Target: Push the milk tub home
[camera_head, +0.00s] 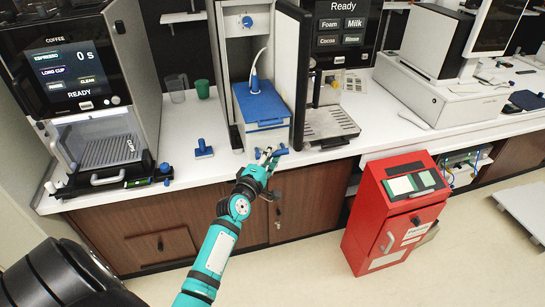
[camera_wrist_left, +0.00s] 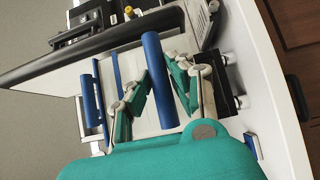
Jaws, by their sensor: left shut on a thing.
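The milk tub (camera_head: 266,127) is white with a blue lid (camera_head: 262,102) and sits in the open milk cooler (camera_head: 228,62), its front towards me. A pale hose (camera_head: 262,58) runs down to a blue fitting on the lid. My left gripper (camera_head: 270,154) is at the tub's front, shut on its blue handle. In the left wrist view the blue handle bar (camera_wrist_left: 160,82) passes between the fingers of the gripper (camera_wrist_left: 162,90). The fingers hide part of the tub's lower front. How far the tub sits inside is hard to tell. My right gripper is not in view.
The cooler's dark-edged door (camera_head: 291,75) stands open right of the tub, beside a drip tray (camera_head: 328,122). A blue-handled item (camera_head: 203,149), a green cup (camera_head: 202,89) and a clear jug (camera_head: 176,88) stand to the left. A red bin (camera_head: 397,212) stands on the floor right.

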